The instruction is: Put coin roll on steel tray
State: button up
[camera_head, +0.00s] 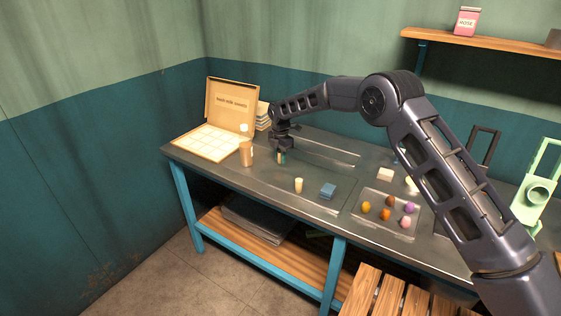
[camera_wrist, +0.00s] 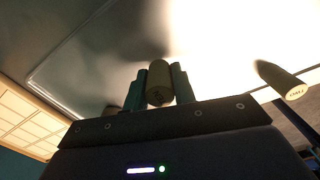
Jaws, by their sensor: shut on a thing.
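My gripper (camera_head: 281,157) is over the left part of the steel tray (camera_head: 322,172), pointing down. In the wrist view, its teal fingers (camera_wrist: 159,84) are shut on a tan coin roll (camera_wrist: 158,80), whose round end faces the camera. The held roll is mostly hidden by the gripper in the head view. I cannot tell whether it touches the tray. A second cream roll (camera_head: 299,185) stands on the tray, and it also shows at the right of the wrist view (camera_wrist: 283,82). The tray's rounded rim (camera_wrist: 42,72) shows at the left there.
A copper cup (camera_head: 246,153) stands left of the gripper, close by. An open box (camera_head: 205,142) with a gridded base is behind it. A blue block (camera_head: 328,191) lies right of the cream roll. A smaller tray (camera_head: 372,225) at right holds several coloured lumps.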

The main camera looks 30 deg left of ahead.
jog(key=shift+f, duration=1.05)
jog(key=shift+f, duration=0.1)
jog(key=o, duration=1)
jog(key=shift+o, duration=0.2)
notch_tip(320, 180, up, 12)
jog(key=shift+r, duration=0.1)
